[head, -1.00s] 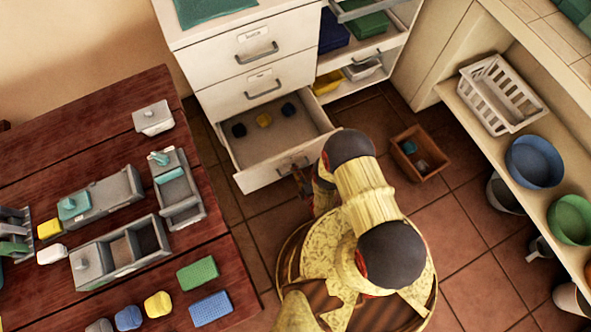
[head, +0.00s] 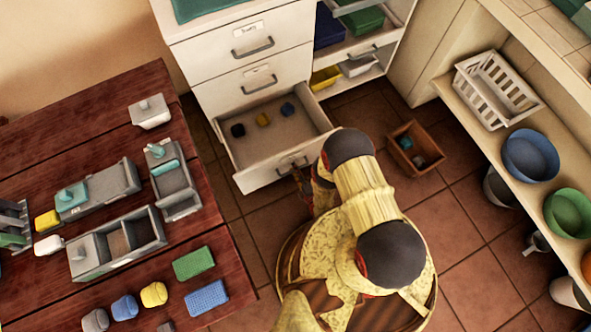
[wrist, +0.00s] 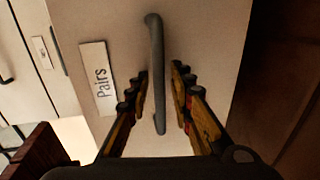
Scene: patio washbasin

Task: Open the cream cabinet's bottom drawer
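The cream cabinet (head: 207,95) stands at the back. Its bottom drawer (head: 281,176) is pulled well out, with a black, a yellow and a blue item lying inside. My gripper (head: 303,178) is at the drawer front, partly hidden by my arm in the head view. In the wrist view, my gripper's fingers (wrist: 160,85) stand on either side of the grey bar handle (wrist: 157,60), with a visible gap on each side. The fingers are apart. A label reading "Pairs" (wrist: 98,78) is on the drawer front beside the handle.
A dark red wooden table (head: 100,100) with grey boxes and coloured blocks stands at left, near the open drawer. A brown bin (head: 415,148) is on the floor right of it. A shelf (head: 452,91) with a white basket and bowls runs along the right.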

